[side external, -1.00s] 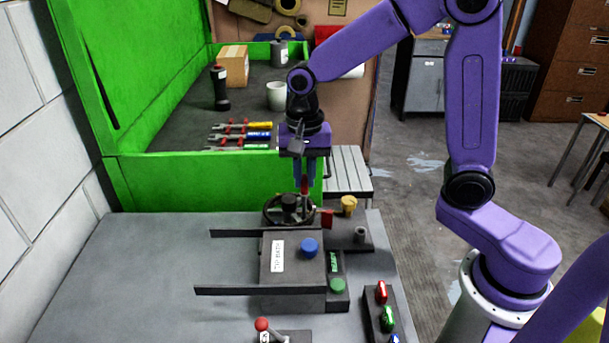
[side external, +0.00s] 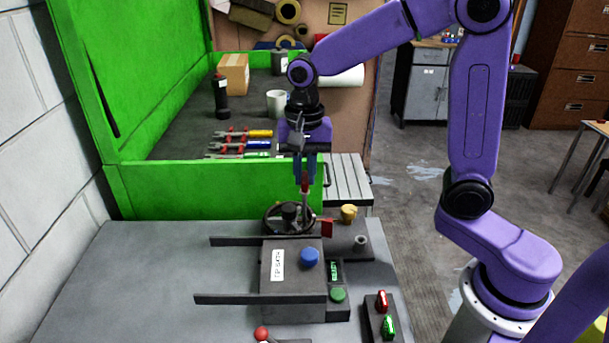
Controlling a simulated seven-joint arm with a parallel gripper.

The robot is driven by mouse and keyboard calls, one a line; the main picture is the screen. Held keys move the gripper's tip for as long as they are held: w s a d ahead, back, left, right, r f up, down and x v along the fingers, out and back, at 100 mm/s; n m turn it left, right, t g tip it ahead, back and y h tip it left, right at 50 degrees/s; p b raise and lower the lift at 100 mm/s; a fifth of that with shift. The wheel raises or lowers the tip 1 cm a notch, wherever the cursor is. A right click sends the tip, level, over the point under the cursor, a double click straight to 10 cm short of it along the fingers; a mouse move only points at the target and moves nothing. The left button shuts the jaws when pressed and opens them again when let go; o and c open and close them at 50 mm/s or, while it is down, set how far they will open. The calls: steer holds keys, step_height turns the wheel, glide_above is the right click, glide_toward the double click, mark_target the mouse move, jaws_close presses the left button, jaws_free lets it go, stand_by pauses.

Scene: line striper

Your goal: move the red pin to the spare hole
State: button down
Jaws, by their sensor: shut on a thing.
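My gripper (side external: 305,182) points straight down over the back of the bench, shut on the red pin (side external: 305,187). The pin's red top is between the fingers and its thin grey shaft hangs down, roughly upright. The shaft's lower end is close to the dark handwheel (side external: 272,218) and the red flag; I cannot tell whether it is clear of what lies below. A short grey round socket (side external: 361,241) stands on the dark block at the right, in front of a yellow knob (side external: 348,212). I cannot tell whether this socket is the spare hole.
A small red flag (side external: 327,228) stands beside the handwheel. A labelled grey box (side external: 290,272) with a blue knob (side external: 309,256) lies in front, between two dark rails. A green button (side external: 337,294) is at its right. A green-walled bench (side external: 210,190) stands behind. The left bench top is clear.

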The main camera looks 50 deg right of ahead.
steer(key=shift+r, duration=1.2)
steer(key=shift+r, duration=0.6)
step_height(320, 180, up, 8)
steer(key=s+d, duration=0.5)
steer(key=s, duration=0.6)
step_height(320, 180, down, 11)
steer(key=shift+s+d, duration=0.2)
steer(key=shift+s, duration=0.05)
steer(key=shift+f, duration=2)
stand_by(1.6)
steer(key=c, duration=1)
jaws_free()
